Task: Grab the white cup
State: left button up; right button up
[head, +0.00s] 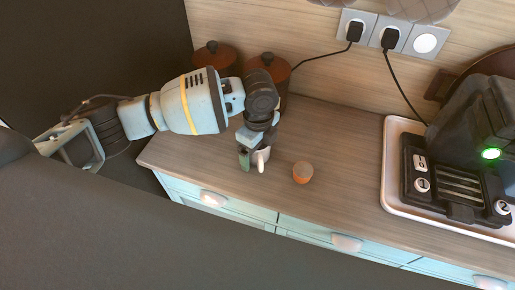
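My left gripper (253,158) reaches down from above at the cup, with a green finger on the cup's left side. The gripper covers most of the cup, so I cannot tell whether the fingers are closed on it. My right gripper is not in view.
Two brown lidded jars (215,58) stand behind. A dark machine (470,135) sits on a white tray (393,165) at the right.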

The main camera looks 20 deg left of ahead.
pick_arm(q)
jog(key=c, duration=1.2)
jog(key=shift+r, duration=0.15)
jog(key=shift+r, duration=0.6)
notch_tip(320, 180, up, 2)
jog(key=shift+r, duration=0.15)
jog(key=s+d, duration=0.7)
jog(key=s+d+r, duration=0.1)
jog(key=s+d, duration=0.3)
jog(key=shift+s+d+r, duration=0.1)
jog(key=shift+d, duration=0.15)
